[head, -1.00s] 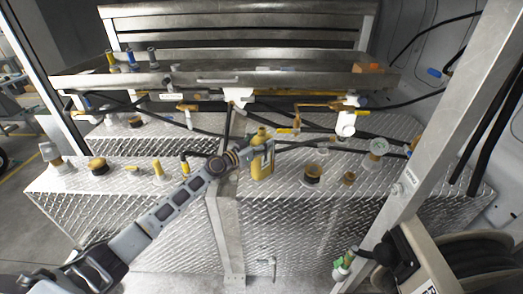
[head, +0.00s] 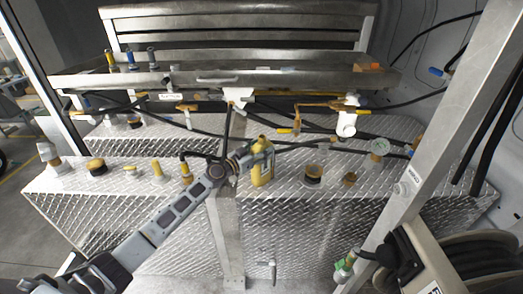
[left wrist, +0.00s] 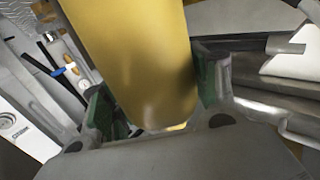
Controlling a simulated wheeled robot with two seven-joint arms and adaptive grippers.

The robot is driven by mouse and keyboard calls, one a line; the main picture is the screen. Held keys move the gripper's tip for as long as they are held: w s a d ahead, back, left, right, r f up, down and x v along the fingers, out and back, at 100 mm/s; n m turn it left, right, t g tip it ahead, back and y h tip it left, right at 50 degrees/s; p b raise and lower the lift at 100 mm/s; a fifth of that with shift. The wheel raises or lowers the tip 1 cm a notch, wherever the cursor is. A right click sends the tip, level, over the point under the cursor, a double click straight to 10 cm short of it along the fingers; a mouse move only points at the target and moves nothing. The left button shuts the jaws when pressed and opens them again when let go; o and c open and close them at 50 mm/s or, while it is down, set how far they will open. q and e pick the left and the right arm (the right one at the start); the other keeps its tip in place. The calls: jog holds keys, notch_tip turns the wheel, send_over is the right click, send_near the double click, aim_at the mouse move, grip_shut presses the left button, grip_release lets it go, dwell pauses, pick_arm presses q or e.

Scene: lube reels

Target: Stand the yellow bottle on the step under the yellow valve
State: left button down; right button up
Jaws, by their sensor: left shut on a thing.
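The yellow bottle (head: 262,174) is upright at the middle of the diamond-plate step (head: 290,205), near its front edge. In the head view I cannot tell whether its base touches the plate. My left gripper (head: 262,151) reaches in from the left and is shut on the bottle's upper part. In the left wrist view, the yellow bottle (left wrist: 140,50) fills the space between the green-padded fingers of the left gripper (left wrist: 157,95). A yellow-handled valve (head: 285,131) sits just behind and right of the bottle. My right gripper is out of view.
Black-and-gold caps (head: 313,174) and a round gauge (head: 380,147) stand to the right on the plate. More fittings (head: 97,166) stand to the left. Black hoses cross behind the bottle. A slanted metal post (head: 440,150) and hose reel (head: 465,262) are at right.

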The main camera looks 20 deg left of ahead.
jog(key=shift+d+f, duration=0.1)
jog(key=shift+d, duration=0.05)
pick_arm(q)
jog(key=c, duration=0.9)
grip_release()
jog(key=shift+f, duration=0.15)
jog(key=o, duration=0.5)
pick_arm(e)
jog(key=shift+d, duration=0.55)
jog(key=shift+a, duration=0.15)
